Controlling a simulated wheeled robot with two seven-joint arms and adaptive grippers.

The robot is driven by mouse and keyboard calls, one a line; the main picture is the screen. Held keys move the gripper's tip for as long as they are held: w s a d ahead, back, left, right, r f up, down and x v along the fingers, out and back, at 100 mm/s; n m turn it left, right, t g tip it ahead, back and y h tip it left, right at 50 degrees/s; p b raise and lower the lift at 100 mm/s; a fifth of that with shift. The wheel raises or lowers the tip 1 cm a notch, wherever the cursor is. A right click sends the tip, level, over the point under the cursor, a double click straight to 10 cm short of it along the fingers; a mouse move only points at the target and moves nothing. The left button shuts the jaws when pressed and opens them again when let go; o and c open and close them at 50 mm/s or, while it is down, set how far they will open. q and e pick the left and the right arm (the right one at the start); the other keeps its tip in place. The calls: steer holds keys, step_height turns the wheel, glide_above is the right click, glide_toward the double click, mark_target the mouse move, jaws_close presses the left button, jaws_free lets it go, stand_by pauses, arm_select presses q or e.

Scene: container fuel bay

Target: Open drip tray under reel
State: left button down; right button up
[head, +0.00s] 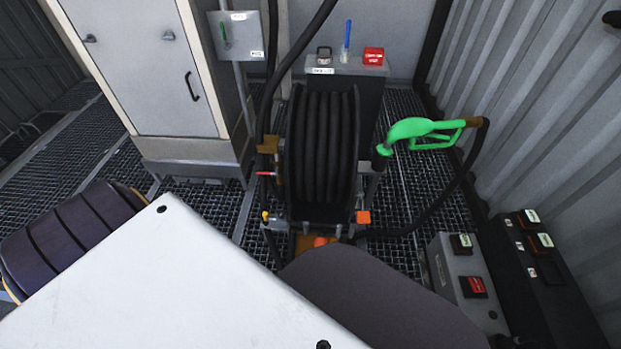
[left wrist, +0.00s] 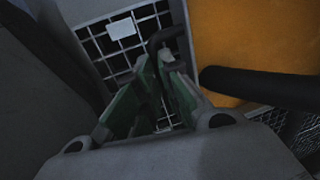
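The black hose reel (head: 322,150) stands in the middle of the head view. Low under its front is an orange part (head: 305,243), partly covered by my arm; I cannot tell whether it is the drip tray. My left gripper is hidden in the head view. In the left wrist view, its green-padded fingers (left wrist: 158,62) converge at a dark curved handle (left wrist: 165,38), in front of a grid with a white label (left wrist: 121,28). The fingertips are close together, but whether they grip the handle is unclear. My right gripper is not in view.
A yellow-orange surface (left wrist: 235,45) and a dark bar (left wrist: 260,85) lie right of the fingers. A green nozzle (head: 420,130) hangs right of the reel. A grey cabinet (head: 145,70) stands left, and control boxes (head: 463,270) stand at lower right. The grated floor (head: 405,190) shows between.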

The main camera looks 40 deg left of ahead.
arm_select(q)
steer(key=c, duration=1.6)
jaws_free()
steer(key=shift+s+f, duration=0.1)
steer(key=shift+s, duration=0.05)
steer(key=shift+c, duration=0.2)
steer(key=shift+o, duration=0.6)
steer(key=shift+r, duration=0.2)
step_height(320, 180, up, 12)
steer(key=s+d, duration=0.1)
steer(key=shift+s+f, duration=0.25)
steer(key=shift+s, duration=0.1)
steer(key=shift+d, duration=0.1)
